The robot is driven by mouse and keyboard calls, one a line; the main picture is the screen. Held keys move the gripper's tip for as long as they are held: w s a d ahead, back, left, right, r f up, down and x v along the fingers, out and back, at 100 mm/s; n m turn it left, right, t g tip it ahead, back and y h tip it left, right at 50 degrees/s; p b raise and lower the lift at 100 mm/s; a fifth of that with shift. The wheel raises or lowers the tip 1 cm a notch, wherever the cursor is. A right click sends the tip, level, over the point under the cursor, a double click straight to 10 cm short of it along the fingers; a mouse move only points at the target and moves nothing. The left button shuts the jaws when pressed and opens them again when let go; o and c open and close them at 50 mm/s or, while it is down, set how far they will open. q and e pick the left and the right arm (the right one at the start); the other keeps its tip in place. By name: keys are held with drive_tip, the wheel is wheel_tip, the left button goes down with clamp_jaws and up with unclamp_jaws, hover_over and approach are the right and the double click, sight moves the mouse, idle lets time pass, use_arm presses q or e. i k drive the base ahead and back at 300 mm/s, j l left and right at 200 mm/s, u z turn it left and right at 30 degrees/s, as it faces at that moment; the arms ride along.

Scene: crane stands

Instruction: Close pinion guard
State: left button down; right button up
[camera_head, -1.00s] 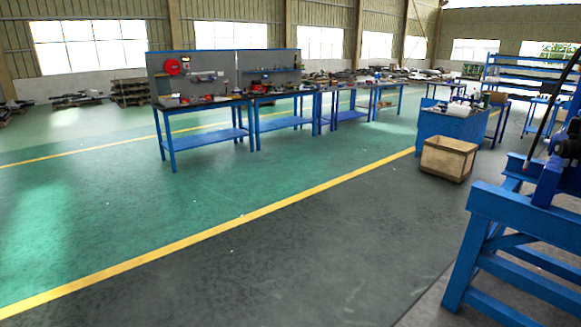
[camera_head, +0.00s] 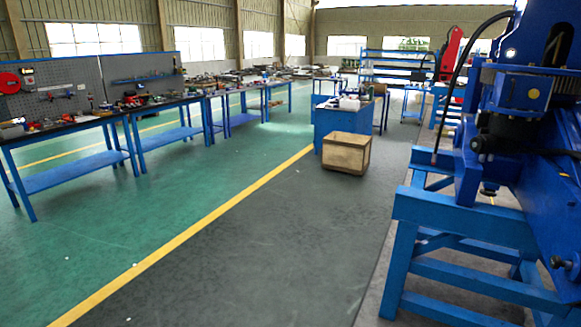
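A large blue crane machine on a blue steel stand (camera_head: 465,216) fills the right side of the head view. A dark motor or drive unit (camera_head: 505,135) with a black hose is mounted on it, under a blue housing with a yellow dot. I cannot tell which part is the pinion guard. Neither of my grippers shows in the head view.
A wooden crate (camera_head: 346,155) stands on the grey floor ahead, beside a blue cabinet (camera_head: 338,122). Blue workbenches (camera_head: 70,182) with tools line the left. A yellow floor line (camera_head: 205,222) runs between them. The grey floor left of the stand is clear.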

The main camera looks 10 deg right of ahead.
sight(522, 91)
drive_tip(key=i+z, duration=0.75)
drive_tip(key=i+j+z, duration=0.1)
drive_tip(key=i+z, duration=0.25)
drive_tip(key=k, duration=0.1)
